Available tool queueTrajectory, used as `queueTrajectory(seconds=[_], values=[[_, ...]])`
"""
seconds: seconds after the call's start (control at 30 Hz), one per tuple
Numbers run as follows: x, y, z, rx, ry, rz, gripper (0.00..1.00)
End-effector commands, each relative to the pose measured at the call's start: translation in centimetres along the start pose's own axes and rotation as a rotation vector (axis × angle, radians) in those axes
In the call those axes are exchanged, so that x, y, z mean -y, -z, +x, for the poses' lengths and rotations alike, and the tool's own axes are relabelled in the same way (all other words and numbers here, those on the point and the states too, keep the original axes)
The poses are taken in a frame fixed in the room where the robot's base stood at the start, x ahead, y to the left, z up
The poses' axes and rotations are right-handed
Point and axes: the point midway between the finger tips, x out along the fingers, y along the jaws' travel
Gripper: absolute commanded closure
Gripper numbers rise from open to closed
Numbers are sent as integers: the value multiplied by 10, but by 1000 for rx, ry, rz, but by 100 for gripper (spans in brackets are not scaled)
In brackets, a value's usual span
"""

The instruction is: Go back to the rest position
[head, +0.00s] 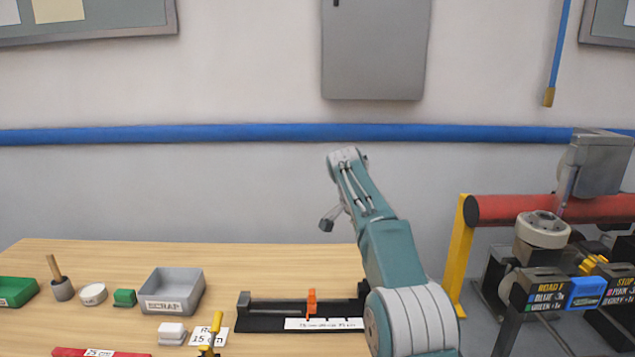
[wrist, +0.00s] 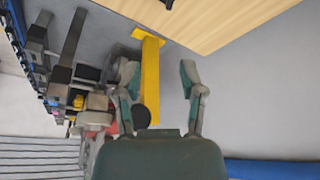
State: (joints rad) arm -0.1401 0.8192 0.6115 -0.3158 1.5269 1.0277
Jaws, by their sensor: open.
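My gripper (wrist: 160,80) is open in the wrist view, with its two fingers apart and nothing between them. Behind it show the grey floor, a yellow post and a corner of the wooden table (wrist: 225,20). In the head view my arm is raised at the right end of the table (head: 120,252). My gripper (head: 328,220) is partly seen there, above the table and left of the arm, touching nothing.
On the table are a grey SCRAP bin (head: 172,293), a black fixture with an orange stop (head: 311,302), a yellow-handled tool (head: 213,332) and a red bar (head: 100,352). Right stands machinery with a yellow post (head: 460,255) and red roller (head: 550,208).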

Motion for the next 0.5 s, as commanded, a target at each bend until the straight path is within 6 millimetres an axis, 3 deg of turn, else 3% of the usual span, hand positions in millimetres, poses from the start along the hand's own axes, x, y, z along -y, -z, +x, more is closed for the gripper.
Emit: queueTrajectory(seconds=[0.2,0.5], values=[[-30,0,-37,7,42,-96,49],[-76,-12,-75,13,99,-226,49]])
